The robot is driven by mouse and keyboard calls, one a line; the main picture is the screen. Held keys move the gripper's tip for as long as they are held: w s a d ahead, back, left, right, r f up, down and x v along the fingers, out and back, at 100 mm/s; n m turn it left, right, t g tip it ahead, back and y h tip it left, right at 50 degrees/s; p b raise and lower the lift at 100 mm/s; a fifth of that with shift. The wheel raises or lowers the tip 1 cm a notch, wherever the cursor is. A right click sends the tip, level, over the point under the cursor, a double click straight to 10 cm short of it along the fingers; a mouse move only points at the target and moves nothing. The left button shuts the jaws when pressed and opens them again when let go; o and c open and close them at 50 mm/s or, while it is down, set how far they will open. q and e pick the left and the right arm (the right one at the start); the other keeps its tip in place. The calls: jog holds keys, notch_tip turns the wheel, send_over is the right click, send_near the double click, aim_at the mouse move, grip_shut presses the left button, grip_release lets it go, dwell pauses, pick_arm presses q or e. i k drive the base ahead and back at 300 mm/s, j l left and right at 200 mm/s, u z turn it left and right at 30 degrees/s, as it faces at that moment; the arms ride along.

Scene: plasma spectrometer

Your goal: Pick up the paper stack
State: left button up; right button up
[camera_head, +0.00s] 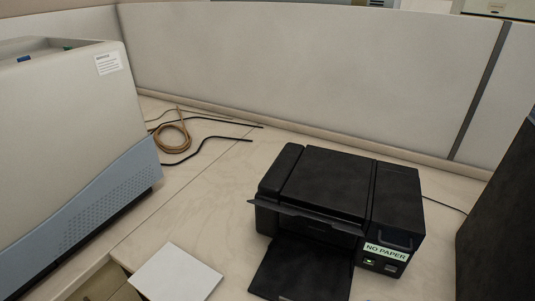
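The paper stack (176,274) is a flat white sheet-like pile at the bottom left of the table in the head view. Its near edge reaches close to the bottom of the picture, next to the table's front edge. Nothing touches it from above. A black printer (330,195) stands to its right, with its front tray (303,268) folded out and a "NO PAPER" label (386,252) on its front. Neither my left nor my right gripper shows in the view.
A large grey and blue instrument (70,140) fills the left side. Brown coiled tubing (172,134) and black cables lie behind. A dark box (500,215) stands at the right. Grey partition panels (310,60) close off the back. Bare table (215,205) lies between instrument and printer.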

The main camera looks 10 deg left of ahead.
aim_at(172, 273)
jog(key=j+u, duration=0.2)
jog(key=u, duration=0.25)
jog(key=j+u, duration=0.25)
jog(key=u, duration=0.2)
